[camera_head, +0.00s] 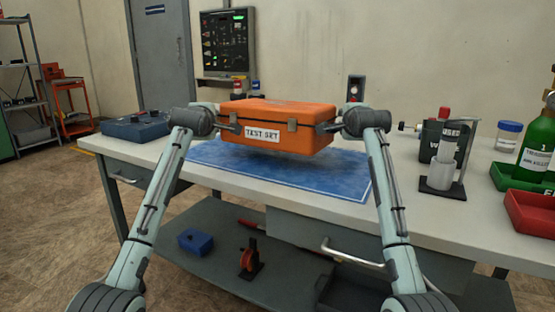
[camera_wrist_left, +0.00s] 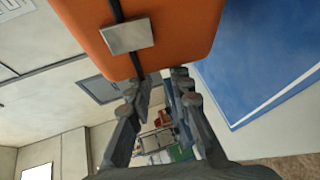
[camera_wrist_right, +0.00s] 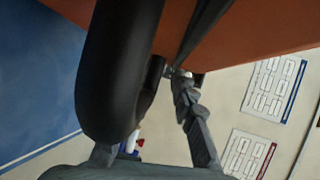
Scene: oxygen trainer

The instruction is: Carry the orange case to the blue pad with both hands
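The orange case (camera_head: 282,115), labelled TEST SET, is over the far part of the blue pad (camera_head: 318,175) in the head view. A dark shadow lies beneath it; I cannot tell for sure whether its base touches the pad. My left gripper (camera_head: 231,126) is at the case's left end. In the left wrist view its fingers (camera_wrist_left: 160,82) are somewhat apart at the case's edge (camera_wrist_left: 180,30). My right gripper (camera_head: 327,128) is at the right end. In the right wrist view a thick black bar (camera_wrist_right: 120,60) hides one finger; the other finger (camera_wrist_right: 190,105) reaches the orange case.
A blue box (camera_head: 136,126) stands at the table's left end. To the right are a grey holder with a clear cylinder (camera_head: 443,175), a lidded jar (camera_head: 508,137), a green bottle (camera_head: 537,145) and a red tray (camera_head: 530,213). The pad's front part is clear.

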